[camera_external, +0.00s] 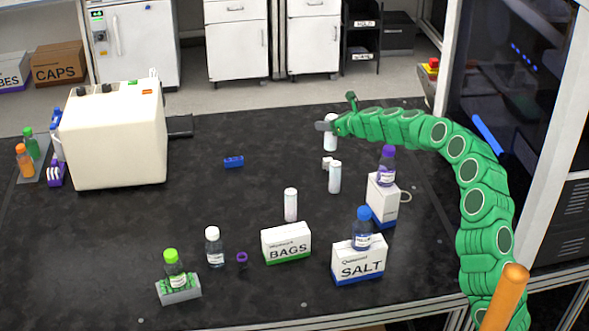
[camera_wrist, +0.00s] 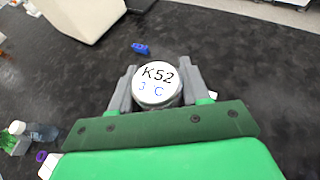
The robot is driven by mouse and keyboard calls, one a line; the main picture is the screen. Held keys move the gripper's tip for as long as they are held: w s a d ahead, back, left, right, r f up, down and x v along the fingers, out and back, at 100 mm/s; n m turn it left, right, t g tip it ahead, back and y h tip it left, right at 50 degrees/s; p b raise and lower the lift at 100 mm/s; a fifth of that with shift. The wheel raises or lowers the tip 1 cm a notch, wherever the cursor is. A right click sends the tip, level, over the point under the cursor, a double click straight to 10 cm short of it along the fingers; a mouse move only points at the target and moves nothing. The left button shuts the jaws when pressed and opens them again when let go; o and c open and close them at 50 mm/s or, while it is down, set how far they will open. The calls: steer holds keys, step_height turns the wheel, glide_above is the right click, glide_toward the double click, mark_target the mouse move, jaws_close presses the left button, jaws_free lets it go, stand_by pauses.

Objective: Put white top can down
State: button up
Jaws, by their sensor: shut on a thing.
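A white can (camera_wrist: 157,86) with a white top marked "K52 3 C" is between the two grey fingers of my gripper (camera_wrist: 157,92) in the wrist view. The fingers touch it on both sides. In the external view my gripper (camera_external: 328,126) is at the far middle of the black table (camera_external: 230,210), shut on the same white can (camera_external: 330,139), which looks upright. Whether the can's base touches the table cannot be told. Two other white cans stand on the table, one right of the middle (camera_external: 335,177) and one nearer (camera_external: 291,204).
A small white piece (camera_external: 327,163) lies beside the right-hand can. A blue brick (camera_external: 233,161) lies left of my gripper. A cream machine (camera_external: 117,135) stands at left. Bottles and the BAGS (camera_external: 286,243) and SALT (camera_external: 358,260) boxes stand in front. The table around the brick is clear.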

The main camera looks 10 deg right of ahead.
steer(key=shift+w+d+n+g+y, duration=1.15)
steer(key=shift+w+d, duration=0.9)
steer(key=shift+d, duration=5.3)
steer(key=shift+t, duration=0.35)
step_height(320, 180, down, 20)
steer(key=shift+f, duration=0.2)
steer(key=o, duration=1.2)
steer(key=shift+f, duration=0.1)
steer(key=shift+c, duration=0.2)
steer(key=v, duration=1.2)
steer(key=shift+r, duration=0.25)
